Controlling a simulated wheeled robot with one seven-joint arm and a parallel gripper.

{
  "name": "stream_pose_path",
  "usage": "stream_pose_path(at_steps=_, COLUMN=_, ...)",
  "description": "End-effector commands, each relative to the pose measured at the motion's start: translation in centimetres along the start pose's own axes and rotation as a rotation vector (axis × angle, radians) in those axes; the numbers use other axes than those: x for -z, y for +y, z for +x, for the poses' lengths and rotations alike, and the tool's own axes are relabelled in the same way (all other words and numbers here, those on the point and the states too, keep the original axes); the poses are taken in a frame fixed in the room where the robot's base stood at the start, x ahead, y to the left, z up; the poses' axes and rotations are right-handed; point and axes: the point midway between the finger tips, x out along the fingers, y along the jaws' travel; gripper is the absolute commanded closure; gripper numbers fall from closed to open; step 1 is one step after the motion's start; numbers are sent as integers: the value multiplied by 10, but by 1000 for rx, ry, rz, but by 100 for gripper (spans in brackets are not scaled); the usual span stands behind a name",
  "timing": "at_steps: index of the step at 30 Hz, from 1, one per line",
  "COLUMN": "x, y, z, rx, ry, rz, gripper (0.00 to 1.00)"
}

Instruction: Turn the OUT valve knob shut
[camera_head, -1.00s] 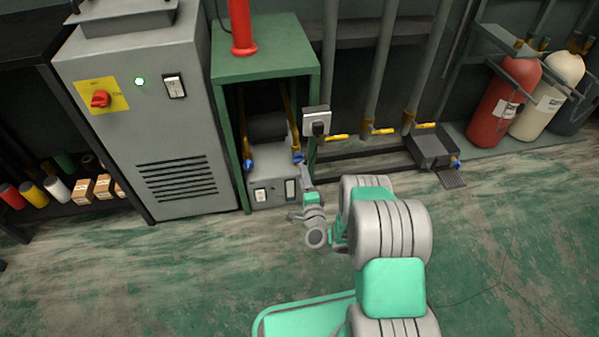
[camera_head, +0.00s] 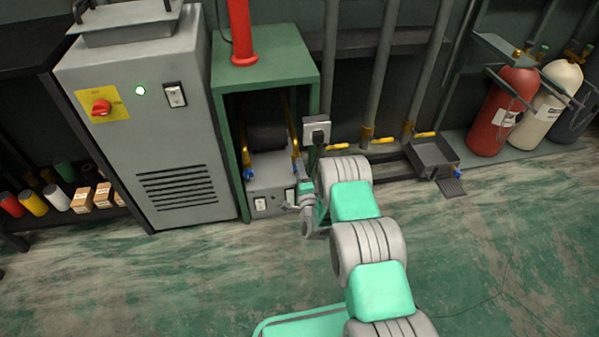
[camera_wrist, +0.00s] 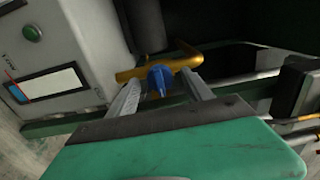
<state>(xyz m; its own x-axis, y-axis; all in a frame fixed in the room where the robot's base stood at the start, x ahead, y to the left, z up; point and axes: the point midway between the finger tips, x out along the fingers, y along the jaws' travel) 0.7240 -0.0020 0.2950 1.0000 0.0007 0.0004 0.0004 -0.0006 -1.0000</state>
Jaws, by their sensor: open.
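A blue valve knob (camera_wrist: 160,79) on a brass pipe (camera_wrist: 185,64) shows in the wrist view, between the two fingers of my open gripper (camera_wrist: 162,86). I cannot tell whether either finger touches it. No OUT label is readable. In the head view my gripper (camera_head: 303,188) is at the right front of the grey recovery unit (camera_head: 268,203), under the green stand. Another blue knob (camera_head: 248,174) shows on the left brass pipe.
The green stand (camera_head: 265,62) frames the unit, with a grey cabinet (camera_head: 150,130) to its left. A wall socket box (camera_head: 317,131) is close to my arm. The front floor is clear.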

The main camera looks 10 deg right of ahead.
Motion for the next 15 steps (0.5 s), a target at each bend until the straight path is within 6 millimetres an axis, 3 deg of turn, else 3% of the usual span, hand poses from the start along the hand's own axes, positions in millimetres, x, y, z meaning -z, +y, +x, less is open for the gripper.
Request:
stream_pose_path(at_steps=6, x=0, y=0, z=0, rx=-1, ry=0, rz=1, gripper=41)
stream_pose_path(at_steps=15, x=0, y=0, z=0, rx=0, ry=0, rz=0, gripper=66)
